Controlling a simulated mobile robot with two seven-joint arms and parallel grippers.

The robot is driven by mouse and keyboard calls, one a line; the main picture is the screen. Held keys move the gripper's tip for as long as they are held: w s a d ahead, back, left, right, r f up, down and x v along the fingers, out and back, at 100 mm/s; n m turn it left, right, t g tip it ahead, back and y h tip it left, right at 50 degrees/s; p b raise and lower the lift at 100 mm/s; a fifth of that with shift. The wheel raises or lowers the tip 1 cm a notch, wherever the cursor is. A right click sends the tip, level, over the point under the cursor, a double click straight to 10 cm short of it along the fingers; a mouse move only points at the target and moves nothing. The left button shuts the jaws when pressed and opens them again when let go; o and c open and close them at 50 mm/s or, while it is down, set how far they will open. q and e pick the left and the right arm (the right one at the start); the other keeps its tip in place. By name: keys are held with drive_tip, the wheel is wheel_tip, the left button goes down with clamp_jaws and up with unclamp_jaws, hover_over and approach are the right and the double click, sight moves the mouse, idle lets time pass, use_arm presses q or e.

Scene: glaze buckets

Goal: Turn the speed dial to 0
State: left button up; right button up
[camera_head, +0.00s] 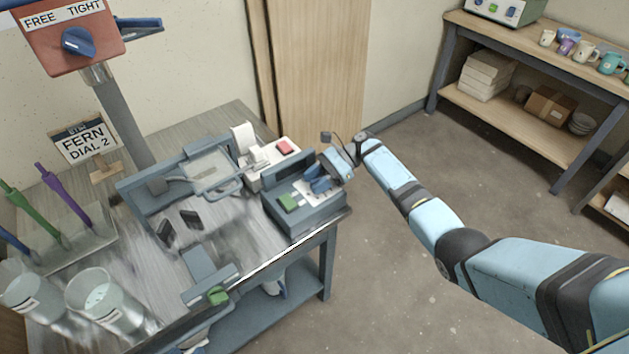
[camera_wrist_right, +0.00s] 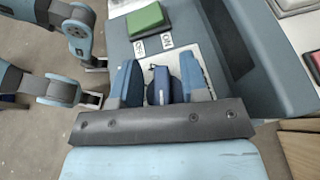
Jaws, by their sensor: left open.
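The speed dial shows as a dark blue knob (camera_wrist_right: 159,86) on the white panel of the grey control box (camera_head: 309,214). In the head view my right arm reaches in from the right, and my right gripper (camera_head: 321,184) is at the dial. In the right wrist view the two blue fingers of the right gripper (camera_wrist_right: 158,92) stand on either side of the knob, very close to it. I cannot tell if they touch it. The dial's scale and setting are hidden or too small to read. I cannot make out my left gripper.
A green button (camera_wrist_right: 145,20) is beside the dial. A white device with a red button (camera_head: 284,146) stands behind the box. Two buckets (camera_head: 100,297), a clamp frame (camera_head: 135,205) and a FREE/TIGHT dial (camera_head: 78,41) are on the left.

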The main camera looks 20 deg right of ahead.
drive_tip(key=v, duration=1.3)
drive_tip(key=shift+d, duration=0.25)
drive_tip(key=shift+r, duration=0.1)
